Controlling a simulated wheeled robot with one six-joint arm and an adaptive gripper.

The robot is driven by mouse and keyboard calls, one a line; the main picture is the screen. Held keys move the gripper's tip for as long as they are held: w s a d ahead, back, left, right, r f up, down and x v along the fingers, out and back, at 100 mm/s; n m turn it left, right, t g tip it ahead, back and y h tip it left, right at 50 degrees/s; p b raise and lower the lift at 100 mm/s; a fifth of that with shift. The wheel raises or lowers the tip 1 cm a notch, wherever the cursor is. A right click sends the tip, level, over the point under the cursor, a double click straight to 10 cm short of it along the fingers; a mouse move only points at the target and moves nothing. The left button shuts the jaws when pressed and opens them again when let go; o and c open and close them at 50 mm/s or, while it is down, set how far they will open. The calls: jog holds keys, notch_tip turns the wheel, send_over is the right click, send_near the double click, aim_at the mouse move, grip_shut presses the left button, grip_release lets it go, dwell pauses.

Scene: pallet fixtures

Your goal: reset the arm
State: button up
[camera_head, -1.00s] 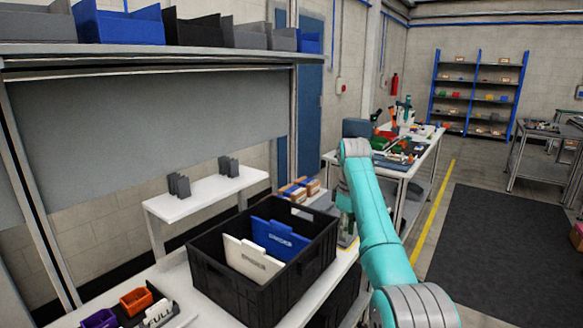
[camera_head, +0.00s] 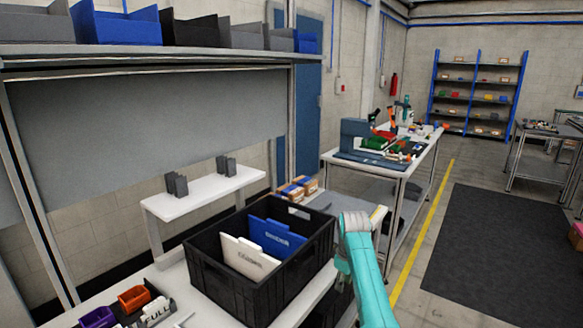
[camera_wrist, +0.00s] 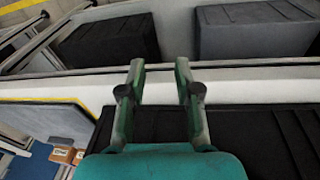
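My gripper (camera_wrist: 162,88) shows in the wrist view with its two fingers apart and nothing between them. A black crate edge lies beneath and beyond the fingers. In the head view my teal arm is at the lower right of the black crate (camera_head: 215,284), and the gripper itself cannot be made out there. The crate stands on the white bench and holds a white fixture plate (camera_head: 246,258) and a blue fixture plate (camera_head: 276,238), both upright and lettered.
A small white shelf (camera_head: 205,194) with grey holders stands behind the crate. Orange (camera_head: 134,298) and purple (camera_head: 98,318) bins sit at the front left. A second workbench (camera_head: 400,172) with tools stands beyond.

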jog(key=s+f+m+t, duration=0.1)
jog(key=s+f+t, duration=0.1)
jog(key=s+f, duration=0.65)
jog(key=s+f+m+t, duration=0.1)
jog(key=s+f, duration=0.2)
jog(key=f, duration=1.1)
jog(key=s+d+f+m+t, duration=0.15)
jog(key=s+f, duration=0.25)
jog(key=s, duration=0.6)
jog(key=s+f+m+t, duration=0.15)
jog(key=s+f, duration=0.25)
jog(key=s, duration=0.7)
jog(key=s+r+m+t, duration=0.15)
jog(key=s+r, duration=0.25)
jog(key=s, duration=0.7)
jog(key=s+r+m+t, duration=0.15)
jog(key=s+r, duration=0.25)
jog(key=s, duration=0.6)
jog(key=s+r+t, duration=0.2)
jog(key=s+r, duration=0.5)
jog(key=r, duration=0.3)
jog(key=s+d+r+m+t, duration=0.1)
jog(key=s+r+t, duration=0.1)
jog(key=s+r, duration=0.5)
notch_tip(320, 180, up, 4)
jog(key=shift+s+r, duration=0.1)
jog(key=shift+s, duration=0.2)
